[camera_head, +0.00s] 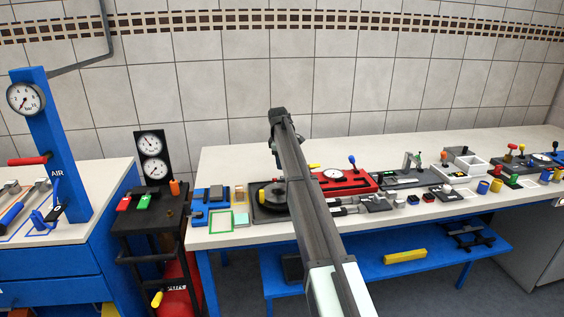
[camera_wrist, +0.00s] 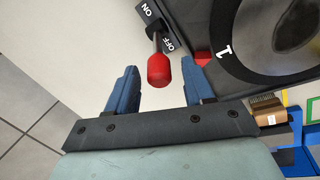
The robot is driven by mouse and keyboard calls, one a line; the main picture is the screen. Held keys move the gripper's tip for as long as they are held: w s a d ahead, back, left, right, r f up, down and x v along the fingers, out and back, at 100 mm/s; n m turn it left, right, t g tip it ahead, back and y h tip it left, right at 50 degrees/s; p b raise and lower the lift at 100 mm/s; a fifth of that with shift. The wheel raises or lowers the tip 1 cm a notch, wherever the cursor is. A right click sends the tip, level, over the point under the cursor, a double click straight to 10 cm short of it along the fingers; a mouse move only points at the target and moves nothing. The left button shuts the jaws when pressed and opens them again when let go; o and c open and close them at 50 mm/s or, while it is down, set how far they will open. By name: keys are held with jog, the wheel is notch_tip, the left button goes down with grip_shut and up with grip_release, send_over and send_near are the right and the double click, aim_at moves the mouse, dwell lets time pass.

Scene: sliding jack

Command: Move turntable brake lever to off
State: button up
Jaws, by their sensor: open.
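The brake lever has a red handle (camera_wrist: 158,72) and a grey shaft, in the wrist view. Its shaft rises from a black plate (camera_wrist: 148,12) marked ON and OFF; I cannot tell which mark it stands at. My gripper (camera_wrist: 160,66) is open, its two blue fingers on either side of the red handle, with a visible gap on each side. In the head view the turntable (camera_head: 268,196) is partly hidden by my arm, and the lever cannot be made out.
A red gauge box (camera_head: 350,183) stands right of the turntable on the white bench (camera_head: 228,165). Blue blocks (camera_head: 207,203) and a green frame (camera_head: 219,221) lie to its left. A tiled wall (camera_head: 220,90) rises behind. Several fixtures crowd the bench's right side.

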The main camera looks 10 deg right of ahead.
jog(key=v, duration=1.3)
